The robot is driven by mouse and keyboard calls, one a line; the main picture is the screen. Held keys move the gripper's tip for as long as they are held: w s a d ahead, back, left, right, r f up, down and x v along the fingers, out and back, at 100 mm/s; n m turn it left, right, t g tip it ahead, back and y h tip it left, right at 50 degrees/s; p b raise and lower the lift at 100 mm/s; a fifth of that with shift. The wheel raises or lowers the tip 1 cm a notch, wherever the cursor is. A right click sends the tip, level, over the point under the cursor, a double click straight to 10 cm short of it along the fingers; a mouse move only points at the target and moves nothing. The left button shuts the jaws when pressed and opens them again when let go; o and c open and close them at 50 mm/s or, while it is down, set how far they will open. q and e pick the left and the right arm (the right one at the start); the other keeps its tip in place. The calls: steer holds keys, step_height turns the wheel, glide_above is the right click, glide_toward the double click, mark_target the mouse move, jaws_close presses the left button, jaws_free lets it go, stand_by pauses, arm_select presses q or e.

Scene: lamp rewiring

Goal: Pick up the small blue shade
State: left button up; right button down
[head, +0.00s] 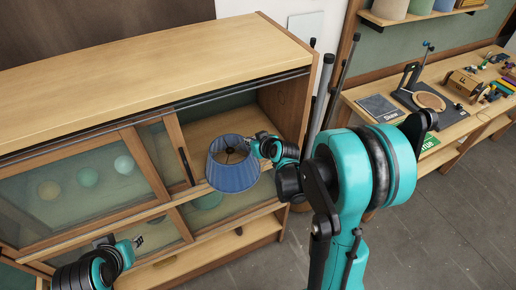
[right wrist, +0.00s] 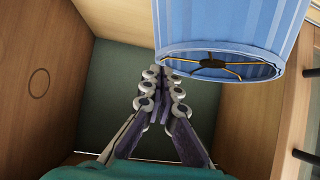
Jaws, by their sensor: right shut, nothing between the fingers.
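The small blue shade (head: 233,175) is a pleated, tapered shade with a wire frame in its ring, at the open part of the cabinet. My right gripper (head: 264,140) is beside its upper right rim. In the right wrist view the shade (right wrist: 225,25) fills the upper right, and the shut, empty fingertips of the gripper (right wrist: 163,78) are close to its rim. I cannot tell whether they touch it. My left gripper (head: 137,242) is low in front of the cabinet, away from the shade; its fingers are too small to read.
The wooden cabinet (head: 150,62) has sliding glass doors (head: 75,185) at left, with pale round globes behind. Its side wall (right wrist: 40,60) stands close to my right gripper. A workbench (head: 445,122) with a lamp stand and tools is at right. The floor (head: 440,225) in front is clear.

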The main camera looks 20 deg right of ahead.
mark_target(242, 138)
steer(key=x, duration=0.3)
steer(key=shift+w+a+r+b, duration=0.15)
steer(key=shift+b, duration=0.15)
steer(key=s, duration=0.3)
steer(key=shift+b, duration=0.35)
steer(key=shift+s, duration=0.3)
